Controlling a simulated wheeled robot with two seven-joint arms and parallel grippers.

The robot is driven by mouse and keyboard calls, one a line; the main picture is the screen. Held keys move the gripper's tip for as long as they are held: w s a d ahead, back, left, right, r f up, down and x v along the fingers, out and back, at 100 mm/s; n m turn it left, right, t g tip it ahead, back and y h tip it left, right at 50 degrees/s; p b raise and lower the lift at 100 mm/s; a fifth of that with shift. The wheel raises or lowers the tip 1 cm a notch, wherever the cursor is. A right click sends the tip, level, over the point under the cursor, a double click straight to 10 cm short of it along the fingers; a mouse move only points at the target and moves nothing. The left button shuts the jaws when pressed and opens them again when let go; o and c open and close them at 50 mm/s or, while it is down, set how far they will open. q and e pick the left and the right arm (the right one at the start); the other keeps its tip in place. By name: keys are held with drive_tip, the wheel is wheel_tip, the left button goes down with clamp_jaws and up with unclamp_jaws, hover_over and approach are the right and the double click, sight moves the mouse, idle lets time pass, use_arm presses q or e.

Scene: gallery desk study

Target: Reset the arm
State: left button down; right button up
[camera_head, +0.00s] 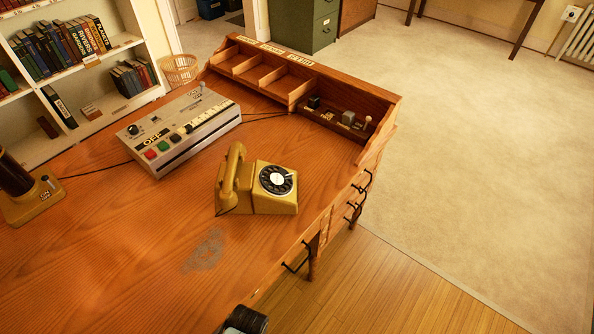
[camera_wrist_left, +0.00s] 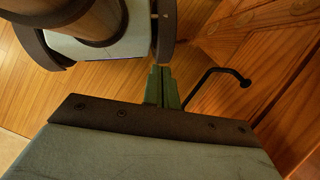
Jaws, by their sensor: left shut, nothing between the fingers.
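My left gripper (camera_wrist_left: 162,88) shows in the left wrist view as two green fingers pressed together with nothing between them. It is over the wooden floor, beside the wooden desk front with a dark drawer handle (camera_wrist_left: 226,80). It is apart from the handle. In the head view a dark, rounded part of mine pokes in at the bottom edge, below the front of the desk (camera_head: 120,265); the fingers cannot be made out there. My right gripper is in neither view.
On the desk stand a yellow rotary telephone (camera_head: 271,205), a grey control box (camera_head: 178,128) with coloured buttons, and a yellow-based device (camera_head: 30,205). A wooden organiser (camera_head: 335,85) lines the far edge. A bookshelf (camera_head: 110,47) is at left. Open carpet (camera_head: 480,150) lies right.

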use_arm(q)
drive_tip(key=s+a+f+t+h+b, duration=0.1)
drive_tip(key=s+a+f+t+b, duration=0.1)
drive_tip(key=s+a+f, duration=0.3)
drive_tip(key=s+a+f+t+h+b, duration=0.1)
drive_tip(key=s+a+f, duration=0.5)
drive_tip(key=f, duration=0.7)
drive_tip(key=shift+s+a+f+n+t+b, duration=0.3)
drive_tip(key=shift+s+t+b, duration=0.3)
drive_tip(key=shift+s+t, duration=0.4)
drive_tip(key=shift+w, duration=0.1)
